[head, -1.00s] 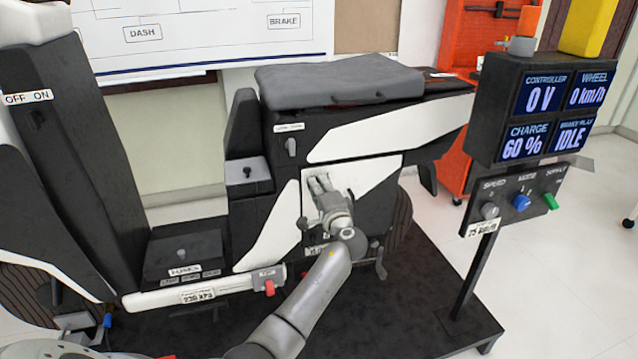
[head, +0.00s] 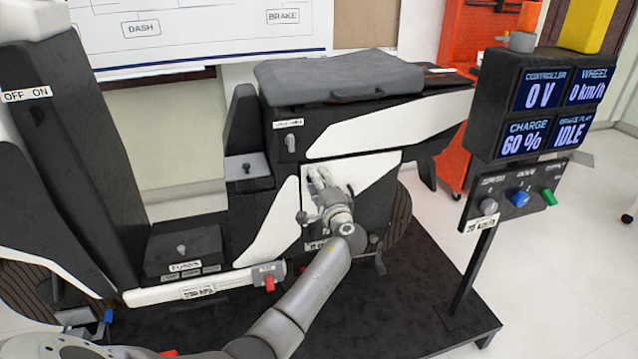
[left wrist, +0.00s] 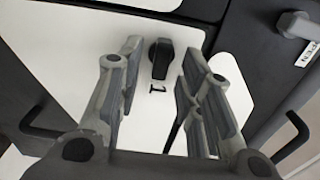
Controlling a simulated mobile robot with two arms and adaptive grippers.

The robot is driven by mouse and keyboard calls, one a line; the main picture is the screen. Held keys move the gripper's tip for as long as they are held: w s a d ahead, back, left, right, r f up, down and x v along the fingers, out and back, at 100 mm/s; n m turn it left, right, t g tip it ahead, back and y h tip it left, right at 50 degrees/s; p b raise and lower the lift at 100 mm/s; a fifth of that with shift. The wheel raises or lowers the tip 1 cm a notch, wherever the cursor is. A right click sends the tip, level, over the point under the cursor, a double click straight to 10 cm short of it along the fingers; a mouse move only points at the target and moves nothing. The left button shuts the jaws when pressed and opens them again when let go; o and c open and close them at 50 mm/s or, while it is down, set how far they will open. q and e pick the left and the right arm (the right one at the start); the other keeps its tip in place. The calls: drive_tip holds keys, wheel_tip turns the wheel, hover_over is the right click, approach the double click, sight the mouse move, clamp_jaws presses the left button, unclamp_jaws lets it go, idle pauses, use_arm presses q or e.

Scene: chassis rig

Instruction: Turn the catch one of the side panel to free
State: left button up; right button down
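The white side panel (head: 372,172) is on the lower flank of the dark chassis in the head view. It also fills much of the left wrist view (left wrist: 60,50). Catch one (left wrist: 160,58) is a small black knob on it, upright in the left wrist view, with a "1" (left wrist: 157,87) printed below. My left gripper (head: 318,180) is at the left part of the panel and covers the catch in the head view. In the left wrist view, my left gripper (left wrist: 160,70) is open, its fingers on either side of the knob, with gaps visible. Contact cannot be told. My right gripper is not in view.
A grey lever (head: 290,143) sits on the chassis above the panel; it shows at the upper right in the left wrist view (left wrist: 300,25). A display and control post (head: 530,120) stands to the right. A white bar with a red clip (head: 269,283) runs low left of my left arm.

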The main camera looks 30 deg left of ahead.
use_arm(q)
drive_tip(key=v, duration=1.2)
idle(0.3)
